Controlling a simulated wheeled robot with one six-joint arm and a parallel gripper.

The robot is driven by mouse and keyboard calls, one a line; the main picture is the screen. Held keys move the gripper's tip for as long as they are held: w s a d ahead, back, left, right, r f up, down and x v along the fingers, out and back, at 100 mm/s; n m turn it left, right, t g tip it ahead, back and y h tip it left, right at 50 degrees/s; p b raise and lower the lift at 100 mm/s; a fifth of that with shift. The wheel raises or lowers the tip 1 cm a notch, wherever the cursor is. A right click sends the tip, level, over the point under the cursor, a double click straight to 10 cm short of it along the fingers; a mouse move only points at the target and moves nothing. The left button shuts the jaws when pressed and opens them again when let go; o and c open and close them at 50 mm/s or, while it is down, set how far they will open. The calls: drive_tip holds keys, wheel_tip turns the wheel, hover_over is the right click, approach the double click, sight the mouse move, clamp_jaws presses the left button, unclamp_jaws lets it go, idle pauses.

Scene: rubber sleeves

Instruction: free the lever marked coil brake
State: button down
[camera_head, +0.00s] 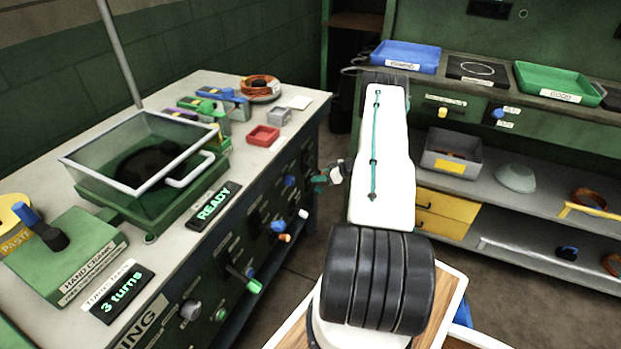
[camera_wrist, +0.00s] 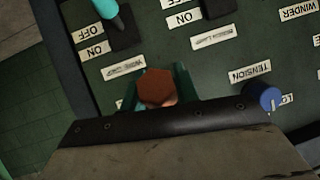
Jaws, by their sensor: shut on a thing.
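My gripper shows in the wrist view (camera_wrist: 160,88) with its teal fingers closed around a reddish-brown six-sided piece (camera_wrist: 157,87), seen end-on. In the head view my gripper (camera_head: 328,181) is small and partly hidden by my arm, close to the front panel of the left bench. I cannot tell whether the held piece is a lever's end or a loose part. The small labels beside it are blurred, and I cannot read "coil brake" on any label in either view.
The panel (camera_wrist: 218,70) carries a teal-handled switch (camera_wrist: 112,14) and a blue knob (camera_wrist: 265,97) near the TENSION label. In the head view a green lever (camera_head: 245,280) projects from the left bench. A shelf unit with a blue tray (camera_head: 405,57) stands on the right; floor shows between.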

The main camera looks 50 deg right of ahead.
idle(0.3)
drive_tip(key=c, duration=1.1)
unclamp_jaws()
drive_tip(key=shift+o, duration=0.2)
drive_tip(key=v, duration=0.7)
drive_tip(key=shift+s+d, duration=0.2)
drive_tip(key=shift+s, duration=0.1)
drive_tip(key=shift+r, duration=0.1)
